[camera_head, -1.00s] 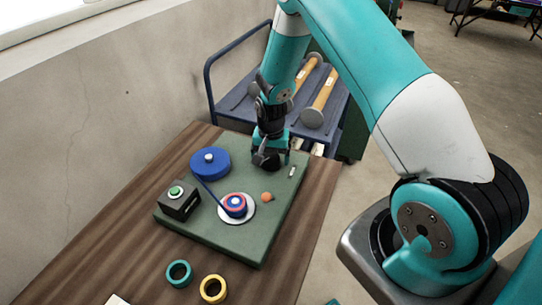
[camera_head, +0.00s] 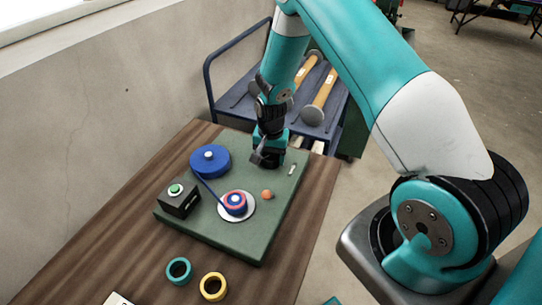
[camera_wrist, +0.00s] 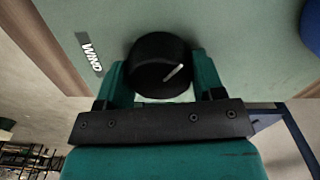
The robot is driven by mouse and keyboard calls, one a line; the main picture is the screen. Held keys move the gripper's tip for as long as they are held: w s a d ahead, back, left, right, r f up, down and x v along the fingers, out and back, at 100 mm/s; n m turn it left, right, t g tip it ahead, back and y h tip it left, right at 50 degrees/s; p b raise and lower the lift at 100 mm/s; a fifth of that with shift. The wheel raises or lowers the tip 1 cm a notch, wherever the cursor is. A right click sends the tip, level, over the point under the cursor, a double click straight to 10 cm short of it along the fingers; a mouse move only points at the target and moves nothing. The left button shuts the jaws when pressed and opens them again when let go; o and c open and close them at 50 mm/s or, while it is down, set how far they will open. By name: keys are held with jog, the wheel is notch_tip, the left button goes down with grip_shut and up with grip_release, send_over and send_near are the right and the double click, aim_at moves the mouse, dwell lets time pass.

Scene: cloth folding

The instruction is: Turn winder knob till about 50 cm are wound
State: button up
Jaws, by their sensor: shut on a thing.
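A green winder board (camera_head: 215,223) lies on the wooden table. A black round knob (camera_wrist: 160,62) with a white pointer line sits beside a "WIND" label (camera_wrist: 92,57) in the wrist view. My gripper (camera_wrist: 158,80) is shut on the knob, one teal finger on each side; in the head view my gripper (camera_head: 266,158) stands over the board's far corner and largely hides the knob. A blue spool (camera_head: 210,162) stands at the back left. A blue band runs from it to a small red-and-blue reel (camera_head: 236,204) on a white disc (camera_head: 236,219).
A black box with a green button (camera_head: 178,198) stands on the board's left. An orange ball-like piece (camera_head: 267,194) is near the reel. Teal (camera_head: 179,271) and yellow (camera_head: 213,287) rings lie in front. A blue cart (camera_head: 237,99) holding mallet-like tools stands behind the table.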

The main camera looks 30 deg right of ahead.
aim_at(271, 155)
jog(key=m+b, duration=0.1)
jog(key=m, duration=0.3)
jog(key=shift+m+b, duration=0.55)
jog(key=shift+m, duration=1.15)
jog(key=o, duration=0.9)
notch_tip(271, 155, up, 18)
jog(key=shift+f+b, duration=0.25)
jog(key=shift+b, duration=0.75)
